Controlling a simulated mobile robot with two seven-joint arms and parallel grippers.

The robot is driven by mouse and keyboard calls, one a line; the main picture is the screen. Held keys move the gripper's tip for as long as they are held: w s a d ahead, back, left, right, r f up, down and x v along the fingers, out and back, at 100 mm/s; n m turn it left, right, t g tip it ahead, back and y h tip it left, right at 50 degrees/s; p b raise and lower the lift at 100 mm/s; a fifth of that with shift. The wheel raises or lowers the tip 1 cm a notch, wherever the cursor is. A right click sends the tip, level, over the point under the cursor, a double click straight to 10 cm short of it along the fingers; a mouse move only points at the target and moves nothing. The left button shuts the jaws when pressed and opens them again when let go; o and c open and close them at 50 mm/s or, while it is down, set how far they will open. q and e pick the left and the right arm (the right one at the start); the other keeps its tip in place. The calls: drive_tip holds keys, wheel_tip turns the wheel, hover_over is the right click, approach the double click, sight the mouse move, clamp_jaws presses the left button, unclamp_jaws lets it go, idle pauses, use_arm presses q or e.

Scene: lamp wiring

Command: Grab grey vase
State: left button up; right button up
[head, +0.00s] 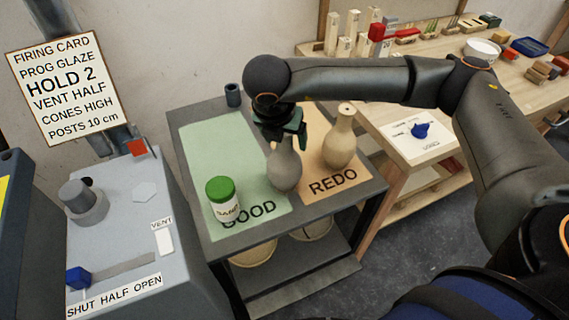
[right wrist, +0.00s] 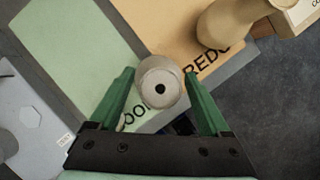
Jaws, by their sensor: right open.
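The grey vase (head: 284,168) stands upright on the grey table, at the edge between the green GOOD mat (head: 200,152) and the tan REDO mat (head: 318,135). My right gripper (head: 283,130) is above the vase's neck in the head view, pointing down. In the right wrist view the vase (right wrist: 160,84) shows from above, with its dark mouth between the tips of the two open green fingers (right wrist: 160,92). I cannot tell whether a finger touches it. My left gripper is not in view.
A tan vase (head: 341,138) stands close by on the REDO mat. A green-lidded jar (head: 222,199) stands on the GOOD mat, and a small dark cup (head: 233,95) at the back. A grey control box (head: 130,220) is at left; a wooden bench (head: 440,60) is at right.

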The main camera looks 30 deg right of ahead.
clamp_jaws()
idle(0.6)
idle(0.3)
